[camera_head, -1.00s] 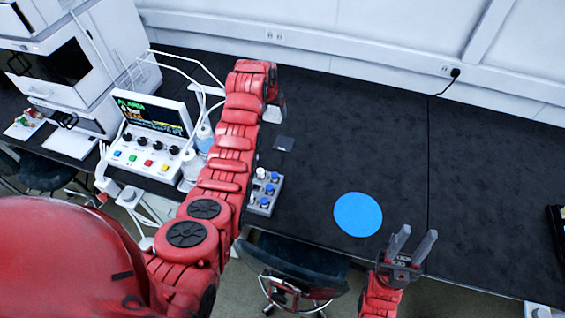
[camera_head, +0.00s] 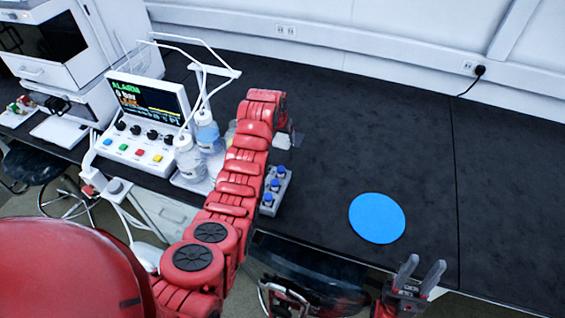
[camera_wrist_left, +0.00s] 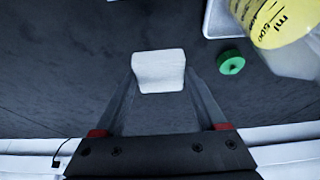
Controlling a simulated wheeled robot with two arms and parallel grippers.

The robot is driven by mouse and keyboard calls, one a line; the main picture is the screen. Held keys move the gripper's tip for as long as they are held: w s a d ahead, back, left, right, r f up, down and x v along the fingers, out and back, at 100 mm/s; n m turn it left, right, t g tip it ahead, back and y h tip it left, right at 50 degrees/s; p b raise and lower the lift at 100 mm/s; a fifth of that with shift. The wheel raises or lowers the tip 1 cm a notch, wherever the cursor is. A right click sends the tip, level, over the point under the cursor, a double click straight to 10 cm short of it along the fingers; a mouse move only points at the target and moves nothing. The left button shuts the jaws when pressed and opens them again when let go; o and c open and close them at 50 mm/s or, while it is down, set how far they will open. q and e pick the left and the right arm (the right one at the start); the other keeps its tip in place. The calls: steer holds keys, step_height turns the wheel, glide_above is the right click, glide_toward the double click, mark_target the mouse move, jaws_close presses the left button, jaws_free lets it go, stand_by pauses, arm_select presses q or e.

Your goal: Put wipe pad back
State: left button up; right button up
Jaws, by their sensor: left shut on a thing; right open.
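The wipe pad (camera_wrist_left: 158,72) is a small white block in the left wrist view, pinched between the fingertips of my left gripper (camera_wrist_left: 158,88). In the head view the pad (camera_head: 283,141) shows as a pale patch beside my left gripper (camera_head: 291,138), over the black bench behind the small vial rack. My arm hides part of it. I cannot tell whether the pad touches the bench. My right gripper (camera_head: 421,269) is open and empty at the front edge of the bench, below the blue disc.
The grey vial rack (camera_head: 274,190), bottles (camera_head: 207,133) and alarm console (camera_head: 148,120) stand close to my left arm. The left wrist view shows a yellow-labelled bottle (camera_wrist_left: 272,22) and a green cap (camera_wrist_left: 231,62) near the pad. A blue disc (camera_head: 377,218) lies right; bench around it is clear.

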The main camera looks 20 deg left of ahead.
arm_select(q)
steer(key=p, duration=0.2)
glide_above(283, 158)
steer(key=s, duration=0.1)
steer(key=f, duration=0.6)
steer(key=shift+s, duration=0.2)
steer(key=shift+f, duration=1.25)
steer(key=shift+f+b, duration=0.25)
steer(key=shift+b, duration=0.05)
steer(key=o, duration=1.3)
steer(key=shift+c, duration=0.2)
steer(key=shift+r, duration=0.15)
